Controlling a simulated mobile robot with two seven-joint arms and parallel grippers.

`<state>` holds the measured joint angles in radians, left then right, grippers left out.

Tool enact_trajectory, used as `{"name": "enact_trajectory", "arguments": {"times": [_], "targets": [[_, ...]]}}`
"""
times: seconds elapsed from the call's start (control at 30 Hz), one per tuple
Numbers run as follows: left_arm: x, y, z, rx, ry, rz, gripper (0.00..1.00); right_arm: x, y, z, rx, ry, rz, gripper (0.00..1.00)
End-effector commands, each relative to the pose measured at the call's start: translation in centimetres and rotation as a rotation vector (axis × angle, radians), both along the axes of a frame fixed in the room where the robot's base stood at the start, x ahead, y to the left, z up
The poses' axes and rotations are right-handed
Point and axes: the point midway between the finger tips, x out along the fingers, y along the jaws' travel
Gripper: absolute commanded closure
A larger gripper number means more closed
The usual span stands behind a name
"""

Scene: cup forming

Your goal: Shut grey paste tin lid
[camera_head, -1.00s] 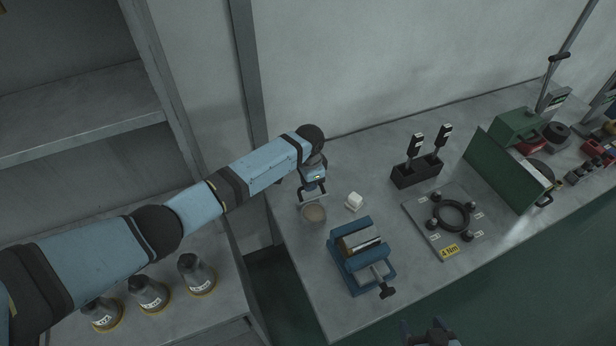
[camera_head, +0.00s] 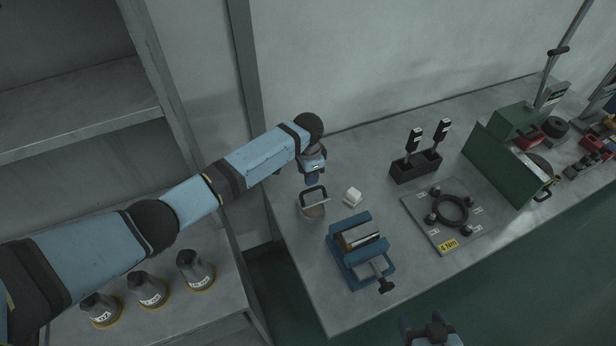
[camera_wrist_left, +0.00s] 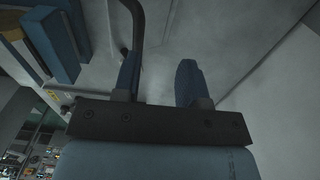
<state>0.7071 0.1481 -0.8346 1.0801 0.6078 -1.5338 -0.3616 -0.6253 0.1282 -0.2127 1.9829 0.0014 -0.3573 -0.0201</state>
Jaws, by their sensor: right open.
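The grey paste tin (camera_head: 314,213) stands near the left end of the bench, with its round brownish opening partly visible. Its lid (camera_head: 314,201) shows as a narrow pale band at the tin's back edge, with a dark looped handle above; its exact tilt is hard to tell. My left gripper (camera_head: 313,179) is right behind and above the handle. In the left wrist view its two fingers (camera_wrist_left: 160,82) stand apart with nothing gripped, and a dark curved bar (camera_wrist_left: 138,25) passes by the left finger. My right gripper (camera_head: 424,326) is open and empty at the bottom edge.
A white block (camera_head: 352,196) sits just right of the tin, and a blue vise (camera_head: 342,262) stands in front. A black holder (camera_head: 415,167), a plate with a ring (camera_head: 472,243) and a green machine (camera_head: 497,170) are further right. Several dark flasks (camera_head: 195,272) stand at lower left.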

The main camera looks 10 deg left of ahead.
Motion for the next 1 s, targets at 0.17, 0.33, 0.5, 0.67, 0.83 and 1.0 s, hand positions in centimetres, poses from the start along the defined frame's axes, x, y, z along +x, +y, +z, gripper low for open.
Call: {"name": "enact_trajectory", "arguments": {"times": [0.17,0.33,0.5,0.67,0.83,1.0], "targets": [[0.2,0.1,4.1,-0.002,-0.005,0.000,0.61,0.0,0.1,-0.6,0.002,0.001,0.001,0.28],[0.2,0.1,7.9,-0.002,-0.005,0.000,0.61,0.0,0.2,-1.1,0.003,0.002,0.002,0.28],[0.2,0.1,10.4,-0.001,-0.002,0.001,0.61,0.0,0.3,-1.3,0.005,0.001,0.004,0.28],[0.2,0.2,11.5,-0.001,-0.001,0.001,0.61,0.1,0.3,-1.3,0.004,0.000,0.006,0.28],[0.2,0.2,11.7,0.000,0.000,0.001,0.61,0.1,0.3,-1.3,0.004,-0.001,0.006,0.28],[0.2,0.2,11.7,0.000,0.000,0.001,0.61,0.2,0.3,-1.3,0.003,-0.001,0.006,0.28]]}}
